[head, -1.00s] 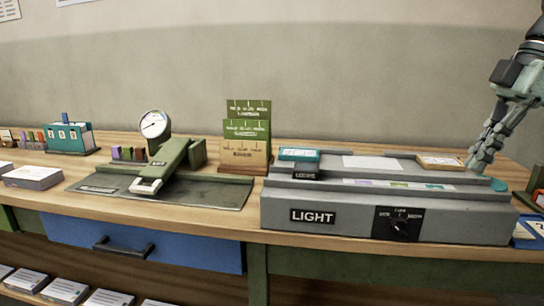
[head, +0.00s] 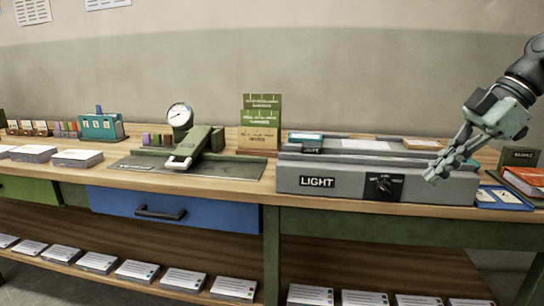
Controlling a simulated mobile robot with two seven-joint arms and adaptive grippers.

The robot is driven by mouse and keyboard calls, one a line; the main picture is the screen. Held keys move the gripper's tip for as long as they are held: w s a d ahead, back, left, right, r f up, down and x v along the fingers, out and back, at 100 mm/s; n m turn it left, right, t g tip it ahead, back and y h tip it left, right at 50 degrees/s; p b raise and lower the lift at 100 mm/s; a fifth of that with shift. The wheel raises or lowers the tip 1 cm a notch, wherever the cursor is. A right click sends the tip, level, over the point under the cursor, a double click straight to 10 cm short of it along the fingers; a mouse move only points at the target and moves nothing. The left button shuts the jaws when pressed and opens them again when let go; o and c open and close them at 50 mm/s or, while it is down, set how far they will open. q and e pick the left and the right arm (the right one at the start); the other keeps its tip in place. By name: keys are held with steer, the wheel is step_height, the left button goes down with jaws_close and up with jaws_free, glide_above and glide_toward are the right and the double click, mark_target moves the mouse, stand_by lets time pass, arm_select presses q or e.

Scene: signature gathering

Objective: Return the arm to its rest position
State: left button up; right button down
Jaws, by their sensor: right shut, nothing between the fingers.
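My right gripper (head: 440,170) shows at the right of the head view, its arm coming in from the upper right edge. Its fingers are shut and empty and point down and left, in front of the right end of the grey light box (head: 295,181). It covers part of the box's right side in the picture. I cannot tell whether the fingers touch the box. My left gripper is not in view.
The wooden bench (head: 240,185) also bears a press with a round gauge (head: 180,115), green card holders (head: 261,108), paper stacks (head: 77,158) and a teal counter (head: 100,127). A blue tray (head: 500,198) lies right. Several paper stacks sit on the lower shelf (head: 150,245).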

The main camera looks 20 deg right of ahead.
steer(key=w+a+f+m+t+y, duration=0.1)
steer(key=w+a+f+t+y, duration=0.3)
steer(key=w, duration=0.3)
steer(key=w+a+f+t+y, duration=0.1)
steer(key=w+a+f+t, duration=0.3)
steer(key=w+f+t, duration=0.15)
steer(key=w+d+f+m+t+h, duration=0.1)
steer(key=d+f+m+t+h, duration=0.1)
steer(key=f+m+h, duration=0.35)
steer(key=d+f+m+t+h, duration=0.2)
steer(key=f+m+h, duration=0.1)
steer(key=f, duration=0.6)
steer(key=s+f+m+g+h, duration=0.25)
steer(key=s+f, duration=0.25)
steer(key=f, duration=0.3)
steer(key=s+f+m+g+h, duration=0.1)
steer(key=s+f+g+h, duration=0.25)
steer(key=f, duration=0.55)
steer(key=s+a+f+g+y, duration=0.1)
steer(key=s+a+f+g, duration=0.2)
steer(key=s, duration=0.6)
steer(key=s+a+f+g+y, duration=0.1)
steer(key=s+a+f+g, duration=0.3)
steer(key=s+a+f, duration=0.3)
steer(key=s+f, duration=0.2)
steer(key=s, duration=0.1)
steer(key=shift+s+a+f, duration=0.15)
steer(key=shift+a+f, duration=0.2)
steer(key=shift+a, duration=0.05)
